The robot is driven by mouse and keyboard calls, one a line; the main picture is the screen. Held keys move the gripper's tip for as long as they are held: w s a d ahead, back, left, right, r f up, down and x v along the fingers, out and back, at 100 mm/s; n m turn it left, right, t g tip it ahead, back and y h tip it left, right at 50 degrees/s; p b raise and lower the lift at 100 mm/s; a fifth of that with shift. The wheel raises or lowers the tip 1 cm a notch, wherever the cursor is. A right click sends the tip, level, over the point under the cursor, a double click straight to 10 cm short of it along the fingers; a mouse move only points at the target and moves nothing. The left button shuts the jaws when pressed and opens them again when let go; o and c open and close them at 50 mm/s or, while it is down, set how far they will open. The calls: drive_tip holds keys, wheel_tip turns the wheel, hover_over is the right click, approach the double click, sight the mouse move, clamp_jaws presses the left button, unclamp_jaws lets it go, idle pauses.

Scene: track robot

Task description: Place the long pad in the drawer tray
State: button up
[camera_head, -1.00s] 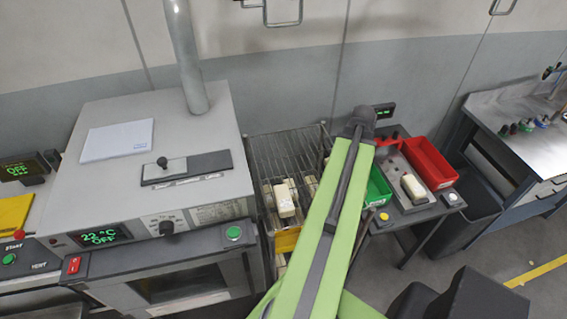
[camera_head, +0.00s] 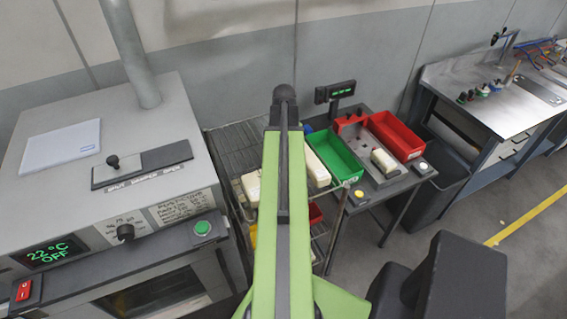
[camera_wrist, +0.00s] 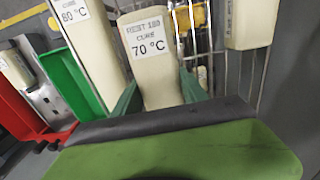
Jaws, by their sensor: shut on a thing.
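In the wrist view my gripper (camera_wrist: 158,92) is shut on a cream pad (camera_wrist: 150,62) whose label reads "CURE 70 °C". One dark green finger shows on each side of it. In the head view my arm hides the gripper and the held pad. Cream pads show on the rack left of my arm (camera_head: 252,188) and right of it (camera_head: 315,165). I cannot make out which thing is the drawer tray.
The wire rack (camera_head: 228,150) stands between the oven (camera_head: 120,200) and a small table. A green bin (camera_head: 335,157), a red bin (camera_head: 397,135) and a grey fixture with a cream block (camera_head: 384,162) are on the table. A metal bench with drawers (camera_head: 500,125) is at right.

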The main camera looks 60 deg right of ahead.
wheel_tip(320, 180, down, 4)
drive_tip(key=b, duration=0.4)
drive_tip(key=shift+f, duration=0.15)
drive_tip(key=shift+r, duration=0.2)
drive_tip(key=shift+f, duration=0.15)
drive_tip(key=o, duration=1.4)
wheel_tip(320, 180, up, 13)
drive_tip(key=p, duration=1.2)
drive_tip(key=shift+f+p, duration=0.2)
drive_tip(key=shift+p, duration=0.2)
drive_tip(key=shift+o, duration=0.4)
